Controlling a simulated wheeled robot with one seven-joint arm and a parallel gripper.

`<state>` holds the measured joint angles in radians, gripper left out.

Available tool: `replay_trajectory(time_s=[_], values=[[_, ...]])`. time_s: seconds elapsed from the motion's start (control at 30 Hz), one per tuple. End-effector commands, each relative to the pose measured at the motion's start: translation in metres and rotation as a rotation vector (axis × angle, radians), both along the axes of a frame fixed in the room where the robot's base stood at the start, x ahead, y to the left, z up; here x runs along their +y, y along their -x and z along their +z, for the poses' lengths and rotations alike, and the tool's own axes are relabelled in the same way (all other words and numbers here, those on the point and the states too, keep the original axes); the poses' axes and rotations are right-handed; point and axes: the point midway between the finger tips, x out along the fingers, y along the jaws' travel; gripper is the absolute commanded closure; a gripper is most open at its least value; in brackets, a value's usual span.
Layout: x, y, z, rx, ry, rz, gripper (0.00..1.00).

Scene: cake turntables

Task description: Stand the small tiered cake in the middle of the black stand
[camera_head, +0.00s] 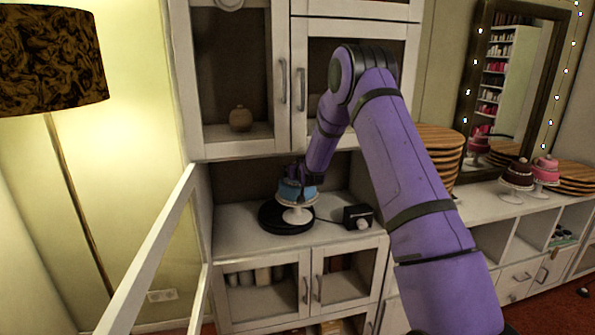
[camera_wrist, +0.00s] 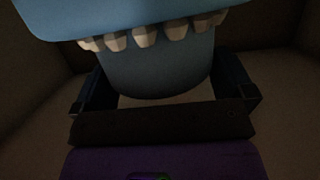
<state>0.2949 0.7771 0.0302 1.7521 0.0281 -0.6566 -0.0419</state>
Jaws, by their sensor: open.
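The small blue tiered cake (camera_head: 294,189), on a white footed pedestal (camera_head: 297,211), stands upright at the round black stand (camera_head: 269,217) in the cabinet's open middle bay. The pedestal appears right of the stand's middle. My gripper (camera_head: 299,187) reaches in from the right and overlaps the cake, hiding part of it. In the wrist view the cake (camera_wrist: 155,70) fills the top, with a row of pale piped blobs. The open fingers lie either side of its lower blue part; contact cannot be told.
A small black box (camera_head: 357,213) with a pale knob sits right of the stand. Shelf walls enclose the bay, and an open white door (camera_head: 150,262) juts out at left. Stacked wooden boards (camera_head: 440,158) and other cakes (camera_head: 517,176) stand on the right counter.

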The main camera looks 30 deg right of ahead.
Motion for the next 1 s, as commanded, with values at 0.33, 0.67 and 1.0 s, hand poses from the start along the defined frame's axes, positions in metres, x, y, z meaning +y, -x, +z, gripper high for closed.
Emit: replay_trajectory(time_s=[0.33, 0.67, 1.0], values=[[0.018, 0.063, 0.021, -0.001, 0.000, 0.000, 0.00], [0.028, 0.095, 0.031, -0.001, 0.000, 0.000, 0.00], [0.028, 0.097, 0.032, -0.001, 0.000, 0.000, 0.00]])
